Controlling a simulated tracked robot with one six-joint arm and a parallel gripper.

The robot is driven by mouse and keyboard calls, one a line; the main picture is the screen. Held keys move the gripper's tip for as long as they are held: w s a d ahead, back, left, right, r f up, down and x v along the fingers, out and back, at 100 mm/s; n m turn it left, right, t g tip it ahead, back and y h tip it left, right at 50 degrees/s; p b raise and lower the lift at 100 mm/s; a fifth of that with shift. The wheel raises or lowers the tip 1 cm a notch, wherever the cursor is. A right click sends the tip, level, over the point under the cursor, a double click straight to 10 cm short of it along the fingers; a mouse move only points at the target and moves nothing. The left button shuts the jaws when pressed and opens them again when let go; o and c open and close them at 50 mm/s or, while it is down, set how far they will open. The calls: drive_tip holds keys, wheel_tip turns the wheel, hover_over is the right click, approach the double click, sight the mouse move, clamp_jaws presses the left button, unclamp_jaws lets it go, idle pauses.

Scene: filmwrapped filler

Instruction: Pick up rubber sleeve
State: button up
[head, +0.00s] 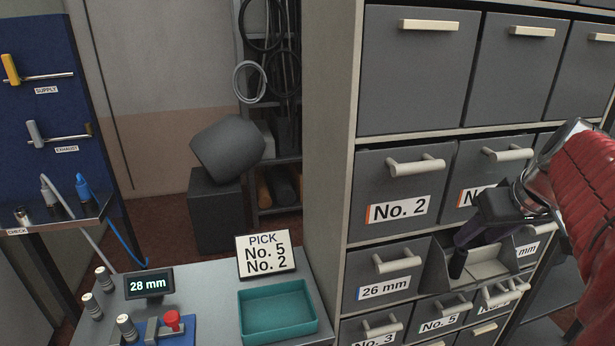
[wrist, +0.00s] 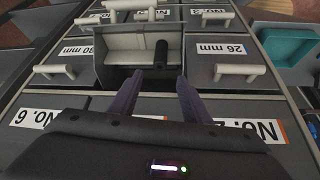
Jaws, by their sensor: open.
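A black rubber sleeve (wrist: 161,54) stands in an open grey drawer (wrist: 120,75) in the wrist view. In the head view it shows as a short dark cylinder (head: 457,265) at the left of the open drawer (head: 437,270). My gripper (wrist: 160,80) is open and empty, its two purple fingers apart and pointing towards the drawer. The sleeve appears between the fingertips but beyond them, apparently untouched. In the head view my gripper (head: 468,238) hangs over the drawer from the right, just above the sleeve, and hides part of the drawer.
Closed drawers with pale bar handles surround the open one, including No. 2 (head: 398,208) above and 26 mm (head: 384,290) to the left. A bench at lower left holds an empty teal tray (head: 310,322), a pick sign (head: 266,256) and a 28 mm display (head: 148,285).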

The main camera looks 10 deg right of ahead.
sight(462, 251)
drive_tip(key=shift+w+d+f, duration=0.1)
drive_tip(key=shift+w+f, duration=0.25)
drive_tip(key=shift+f, duration=0.3)
drive_tip(key=shift+s+x, duration=0.15)
drive_tip(key=shift+x, duration=1.15)
drive_tip(key=shift+s+x, duration=0.15)
drive_tip(key=shift+x, duration=1.15)
drive_tip(key=shift+f, duration=0.15)
drive_tip(key=shift+c, duration=0.2)
clamp_jaws()
